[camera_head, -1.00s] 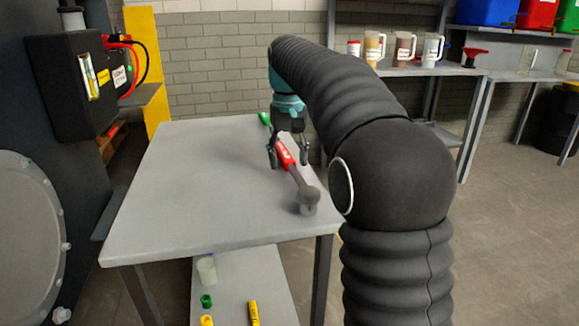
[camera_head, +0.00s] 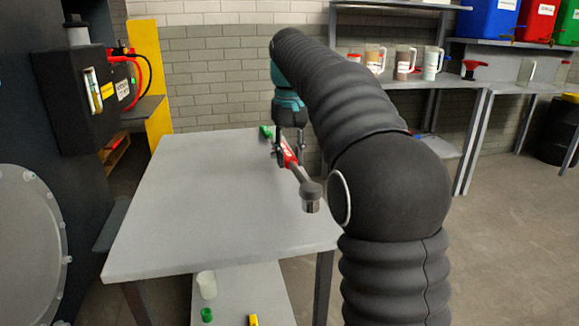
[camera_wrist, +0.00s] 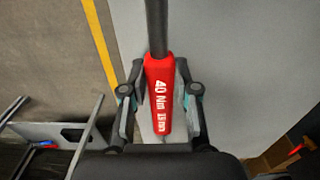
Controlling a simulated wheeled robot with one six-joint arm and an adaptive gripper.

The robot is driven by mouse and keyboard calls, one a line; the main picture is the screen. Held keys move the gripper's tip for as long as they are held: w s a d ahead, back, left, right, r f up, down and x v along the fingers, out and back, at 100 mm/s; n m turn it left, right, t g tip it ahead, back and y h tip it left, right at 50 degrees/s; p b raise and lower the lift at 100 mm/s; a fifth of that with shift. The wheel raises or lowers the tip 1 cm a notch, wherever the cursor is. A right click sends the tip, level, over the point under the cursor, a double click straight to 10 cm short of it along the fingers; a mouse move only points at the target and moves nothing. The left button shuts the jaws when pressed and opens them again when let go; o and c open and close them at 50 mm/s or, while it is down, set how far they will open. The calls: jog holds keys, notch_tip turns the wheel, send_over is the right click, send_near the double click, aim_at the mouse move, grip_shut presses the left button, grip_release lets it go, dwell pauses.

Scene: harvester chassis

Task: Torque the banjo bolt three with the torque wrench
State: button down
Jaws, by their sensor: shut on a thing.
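The torque wrench has a red handle (camera_head: 289,157), a dark shaft and a ratchet head with a socket (camera_head: 311,197). My gripper (camera_head: 287,150) is shut on the red handle, over the right part of the table. In the wrist view the red handle (camera_wrist: 158,95) lies between my two fingers (camera_wrist: 158,108), with "40 Nm" in white and further lettering too blurred to read. Its head is outside that view. The wrench appears held just above the tabletop. At the left edge of the head view is a round cover with bolts (camera_head: 30,245). I cannot pick out banjo bolt three.
The grey table (camera_head: 190,220) is mostly bare, with a green-handled item (camera_head: 266,132) at its back edge. A black box (camera_head: 75,98) with red cables is at the left. A shelf (camera_head: 400,80) with jugs stands behind. Small items lie on the table's lower shelf.

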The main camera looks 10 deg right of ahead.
jog(key=s+d+r, duration=0.6)
jog(key=d, duration=0.4)
jog(key=shift+r+p, duration=0.35)
jog(key=shift+r, duration=0.05)
jog(key=c, duration=1.5)
grip_release()
grip_shut()
